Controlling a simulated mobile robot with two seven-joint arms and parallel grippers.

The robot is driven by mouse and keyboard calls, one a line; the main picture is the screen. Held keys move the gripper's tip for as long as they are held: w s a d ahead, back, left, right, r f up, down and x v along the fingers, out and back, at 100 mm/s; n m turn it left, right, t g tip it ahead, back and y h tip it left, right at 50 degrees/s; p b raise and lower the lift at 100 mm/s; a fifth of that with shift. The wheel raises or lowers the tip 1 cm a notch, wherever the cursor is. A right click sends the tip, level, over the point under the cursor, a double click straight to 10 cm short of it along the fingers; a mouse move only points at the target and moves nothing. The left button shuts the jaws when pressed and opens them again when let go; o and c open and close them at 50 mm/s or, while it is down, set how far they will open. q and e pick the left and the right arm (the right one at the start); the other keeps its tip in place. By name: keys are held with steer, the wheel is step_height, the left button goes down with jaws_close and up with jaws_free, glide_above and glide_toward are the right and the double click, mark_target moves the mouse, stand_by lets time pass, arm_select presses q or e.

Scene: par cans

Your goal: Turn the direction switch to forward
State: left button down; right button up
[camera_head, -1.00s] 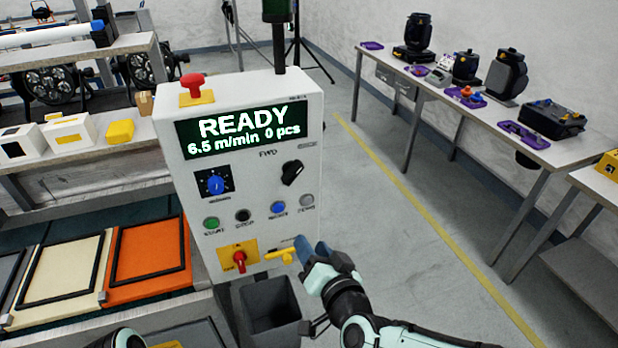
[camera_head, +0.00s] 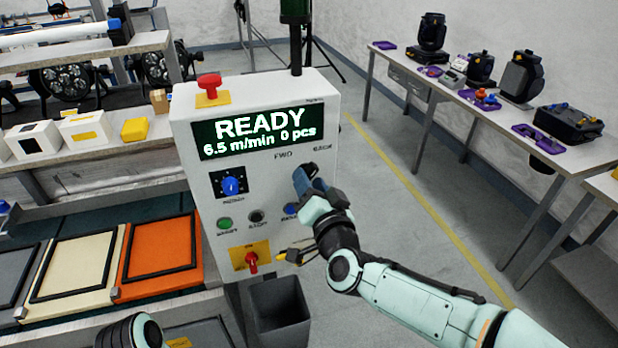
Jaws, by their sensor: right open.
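The control panel (camera_head: 270,225) is a white box with a green display reading READY, 6.5 m/min, 0 pcs. The direction switch (camera_head: 311,169) is a black knob on its upper right, below the label FWD. It is mostly hidden by my right gripper, so I cannot tell which way it points. My right gripper (camera_head: 304,181), with blue fingertips, is open at the knob; I cannot tell whether it touches. Part of my left arm shows at the bottom left, but its gripper does not.
A red emergency button (camera_head: 209,84) tops the panel. A blue dial (camera_head: 231,186), a green button (camera_head: 224,223) and a red rotary switch (camera_head: 251,262) share its face. A grey bin (camera_head: 280,312) stands below. Open floor lies right of the panel, before a long table (camera_head: 480,108).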

arm_select(q)
steer(key=shift+r, duration=0.1)
arm_select(e)
steer(key=shift+w+a, duration=0.2)
steer(key=shift+w, duration=0.4)
jaws_close()
